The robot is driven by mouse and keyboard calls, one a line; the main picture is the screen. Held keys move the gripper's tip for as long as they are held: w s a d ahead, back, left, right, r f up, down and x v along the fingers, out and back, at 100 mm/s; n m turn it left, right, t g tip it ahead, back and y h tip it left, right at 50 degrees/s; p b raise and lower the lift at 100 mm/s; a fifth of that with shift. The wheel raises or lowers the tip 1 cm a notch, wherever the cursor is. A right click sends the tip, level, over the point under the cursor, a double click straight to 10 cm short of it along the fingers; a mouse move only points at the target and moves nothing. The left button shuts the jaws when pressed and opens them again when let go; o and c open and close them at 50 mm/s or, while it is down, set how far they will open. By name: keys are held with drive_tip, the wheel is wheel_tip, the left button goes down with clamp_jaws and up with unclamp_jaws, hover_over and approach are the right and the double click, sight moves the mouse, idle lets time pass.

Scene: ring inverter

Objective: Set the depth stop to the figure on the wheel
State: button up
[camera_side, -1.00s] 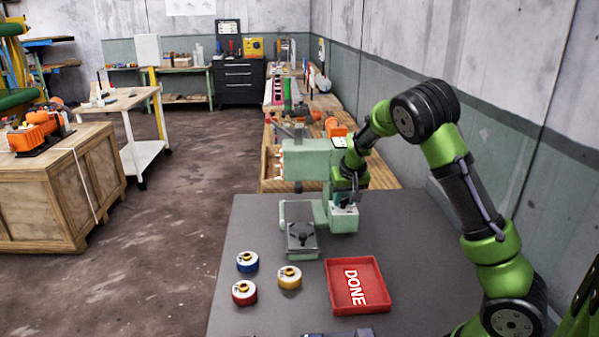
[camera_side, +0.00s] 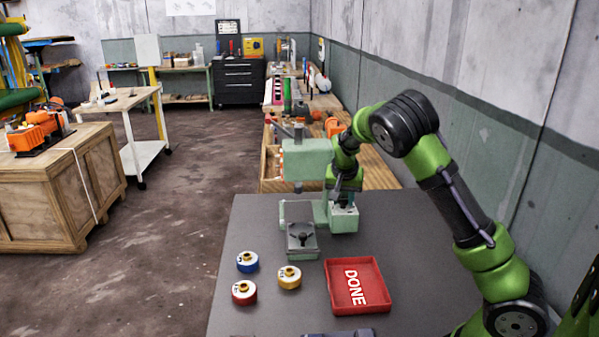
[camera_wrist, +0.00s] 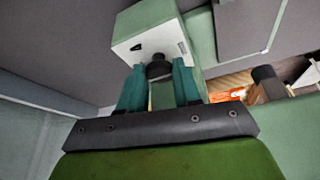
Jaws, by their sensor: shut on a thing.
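My gripper (camera_wrist: 158,88) has its teal fingers on either side of a dark round knob (camera_wrist: 158,67) and is shut on it. The knob stands on a pale block (camera_wrist: 150,45) whose white face carries a black pointer-like mark and a small scale. In the side view, my gripper (camera_side: 344,200) is over that block (camera_side: 344,219) at the right of the pale green press (camera_side: 306,160), and hides the knob. Three wheel-like pieces with white sides and brass hubs stand on the table: blue (camera_side: 247,262), red (camera_side: 244,292) and yellow (camera_side: 289,277). Their small dark markings are unreadable here.
A red tray marked DONE (camera_side: 335,299) lies at the table's right front. The grey table (camera_side: 400,240) is bare right of the press. A wooden bench (camera_side: 385,178) stands behind.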

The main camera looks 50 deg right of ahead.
drive_tip(key=o, duration=1.1)
drive_tip(key=shift+c, duration=0.2)
drive_tip(key=v, duration=1.7)
drive_tip(key=shift+w+d, duration=0.1)
drive_tip(key=shift+w, duration=0.1)
